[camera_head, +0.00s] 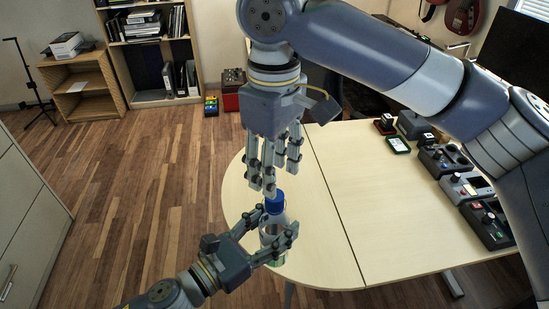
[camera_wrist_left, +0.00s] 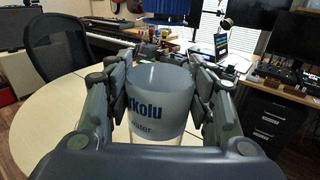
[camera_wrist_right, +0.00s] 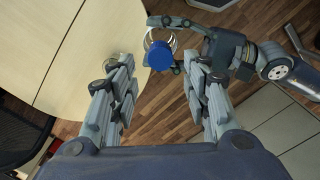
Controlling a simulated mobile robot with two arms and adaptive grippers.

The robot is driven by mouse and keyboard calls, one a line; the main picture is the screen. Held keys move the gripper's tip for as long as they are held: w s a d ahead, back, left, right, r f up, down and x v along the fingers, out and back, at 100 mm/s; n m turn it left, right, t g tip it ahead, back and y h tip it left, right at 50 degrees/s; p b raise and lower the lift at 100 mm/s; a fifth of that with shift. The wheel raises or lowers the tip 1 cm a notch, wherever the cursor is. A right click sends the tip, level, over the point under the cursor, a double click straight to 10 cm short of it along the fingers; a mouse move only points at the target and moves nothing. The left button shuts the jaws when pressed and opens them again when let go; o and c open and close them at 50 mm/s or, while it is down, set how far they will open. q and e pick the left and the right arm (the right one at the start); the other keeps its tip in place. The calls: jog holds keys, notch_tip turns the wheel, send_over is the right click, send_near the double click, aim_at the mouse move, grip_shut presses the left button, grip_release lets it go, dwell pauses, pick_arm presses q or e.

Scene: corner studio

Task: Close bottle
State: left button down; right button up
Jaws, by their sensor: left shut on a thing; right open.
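A clear bottle (camera_wrist_left: 157,100) with a white label and dark lettering stands upright at the rounded end of the table. Its blue cap (camera_head: 274,203) is at the top of the bottle; I cannot tell how tightly it sits. My left gripper (camera_head: 277,236) is shut on the bottle's body, with fingers on both sides in the left wrist view. My right gripper (camera_head: 269,183) points down just above the cap, open and empty. In the right wrist view the cap (camera_wrist_right: 159,56) shows from above, beyond and between the open fingers.
The pale table (camera_head: 330,245) is clear around the bottle. Several grey audio devices (camera_head: 466,186) line its right side, with a small green-edged device (camera_head: 398,144) farther back. A white cabinet (camera_head: 25,215) stands at left, across open wooden floor.

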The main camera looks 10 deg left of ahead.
jog(key=n, duration=0.7)
jog(key=shift+r, duration=0.2)
jog(key=n, duration=0.7)
jog(key=shift+r, duration=0.15)
jog(key=n, duration=0.5)
jog(key=shift+r+n, duration=0.15)
jog(key=shift+n, duration=0.15)
jog(key=n, duration=0.7)
jog(key=shift+r, duration=0.2)
jog(key=shift+f, duration=0.1)
send_near(275, 231)
jog(key=shift+w+a+f, duration=0.2)
jog(key=shift+w+f, duration=1.1)
jog(key=shift+c, duration=0.3)
grip_shut()
